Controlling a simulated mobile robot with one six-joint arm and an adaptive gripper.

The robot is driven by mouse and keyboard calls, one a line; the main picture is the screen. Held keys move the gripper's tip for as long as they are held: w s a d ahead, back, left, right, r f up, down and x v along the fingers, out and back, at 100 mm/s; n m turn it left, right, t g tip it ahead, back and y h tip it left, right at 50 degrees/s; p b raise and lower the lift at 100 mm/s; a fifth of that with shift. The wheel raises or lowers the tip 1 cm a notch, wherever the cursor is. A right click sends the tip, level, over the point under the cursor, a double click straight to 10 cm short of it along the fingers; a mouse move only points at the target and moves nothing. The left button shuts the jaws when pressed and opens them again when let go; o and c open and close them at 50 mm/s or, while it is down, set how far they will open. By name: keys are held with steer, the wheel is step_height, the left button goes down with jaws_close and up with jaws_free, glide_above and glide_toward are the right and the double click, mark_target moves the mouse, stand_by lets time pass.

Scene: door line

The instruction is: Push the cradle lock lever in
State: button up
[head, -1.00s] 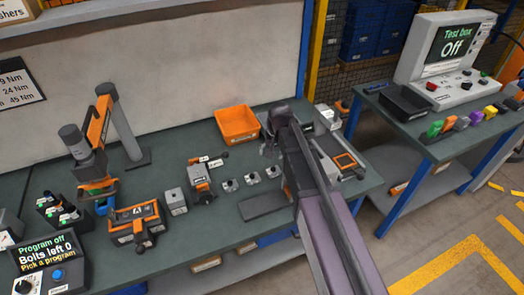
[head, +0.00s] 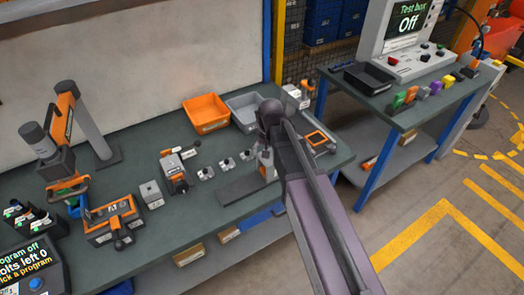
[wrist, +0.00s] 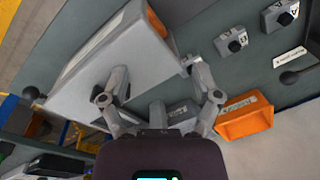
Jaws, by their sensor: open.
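In the head view, a grey and orange fixture (head: 175,175) stands mid-bench with a black-knobbed lever (head: 190,148) beside a small white label. A second orange-framed fixture (head: 112,222), also with a black knob, sits to its left. I cannot read which one is the cradle. In the wrist view, a black ball-ended lever (wrist: 292,77) shows at the right edge near a white label. My gripper (wrist: 153,70) is open and empty, with a large pale block (wrist: 125,62) behind its fingers. In the head view my arm mostly hides the gripper, right of both fixtures.
An orange bin (head: 206,113) and a grey bin (head: 243,110) stand at the back of the bench. Small grey blocks (head: 206,173) lie between the mid-bench fixture and my arm. A side table (head: 440,107) with a test box (head: 402,35) is at right.

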steer(key=shift+s+d, duration=0.1)
steer(key=c, duration=0.6)
steer(key=shift+s+d, duration=0.15)
steer(key=shift+d, duration=0.15)
steer(key=shift+c, duration=1.4)
steer(key=shift+h, duration=0.5)
steer(key=s+d, duration=0.3)
steer(key=d, duration=0.2)
steer(key=s+d, duration=0.4)
steer(key=d, duration=0.1)
steer(key=s+d, duration=0.4)
steer(key=d, duration=0.2)
jaws_close()
steer(key=shift+w, duration=0.1)
steer(key=shift+a, duration=0.15)
